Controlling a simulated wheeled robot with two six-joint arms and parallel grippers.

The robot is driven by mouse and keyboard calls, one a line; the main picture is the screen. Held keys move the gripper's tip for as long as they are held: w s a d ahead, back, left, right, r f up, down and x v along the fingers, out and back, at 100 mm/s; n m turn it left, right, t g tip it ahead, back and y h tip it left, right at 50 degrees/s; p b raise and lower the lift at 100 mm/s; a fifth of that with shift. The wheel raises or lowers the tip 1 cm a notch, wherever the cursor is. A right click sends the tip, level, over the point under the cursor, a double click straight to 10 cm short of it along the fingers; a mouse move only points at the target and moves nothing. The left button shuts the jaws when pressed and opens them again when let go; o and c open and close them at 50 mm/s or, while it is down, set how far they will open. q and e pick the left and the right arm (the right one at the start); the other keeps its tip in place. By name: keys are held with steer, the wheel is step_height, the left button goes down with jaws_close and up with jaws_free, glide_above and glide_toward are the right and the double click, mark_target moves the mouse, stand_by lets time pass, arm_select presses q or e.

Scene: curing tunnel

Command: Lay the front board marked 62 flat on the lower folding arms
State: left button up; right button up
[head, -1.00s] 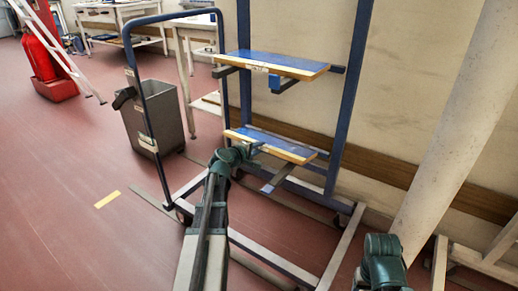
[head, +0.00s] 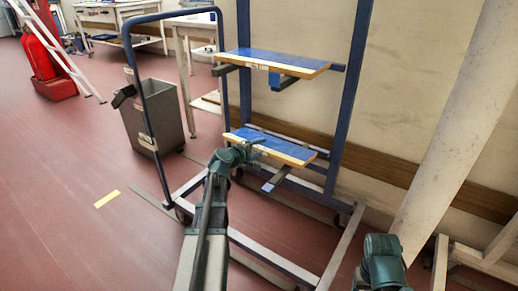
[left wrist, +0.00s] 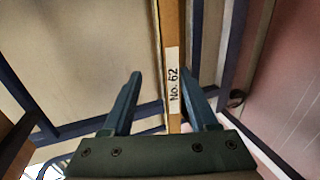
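The board marked No. 62 (head: 285,152), blue on top with a pale wood edge, lies about level at the lower folding arms of the blue rack. One lower arm (head: 274,180) shows under its right part and the board seems to rest on it; the other support is hidden. My left gripper (head: 258,144) is at the board's front edge. In the left wrist view the label side of the board (left wrist: 172,90) stands between the spread fingers (left wrist: 160,75), with a clear gap at the left finger.
A similar board (head: 275,61) lies on the upper arms (head: 285,84). A blue-framed cart handle (head: 150,110) and a grey bin (head: 165,115) stand to the left. A sloping pale column (head: 455,130) is at the right.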

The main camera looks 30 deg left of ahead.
arm_select(q)
steer(key=p+v, duration=0.4)
steer(key=v, duration=1)
steer(key=shift+w, duration=0.1)
stand_by(0.4)
steer(key=s+d+f+m+g+h+p, duration=0.1)
steer(key=d+f+m+g+p, duration=0.15)
steer(key=d, duration=0.55)
steer(key=d+f+m+g+h+p, duration=0.1)
steer(key=d+m+g+h, duration=0.2)
steer(key=d, duration=0.6)
steer(key=s+d+f+m+g+p, duration=0.1)
steer(key=d+f+m+g, duration=0.1)
steer(key=d+m, duration=0.45)
steer(key=s+d+m+g+y+p, duration=0.6)
steer(key=s+d+m, duration=0.3)
steer(key=s+d, duration=0.55)
step_height(320, 180, up, 38)
steer(key=g+p, duration=0.1)
steer(key=p, duration=3.5)
steer(key=shift+f+p, duration=0.2)
steer(key=shift+p, duration=0.15)
steer(key=shift+w, duration=0.15)
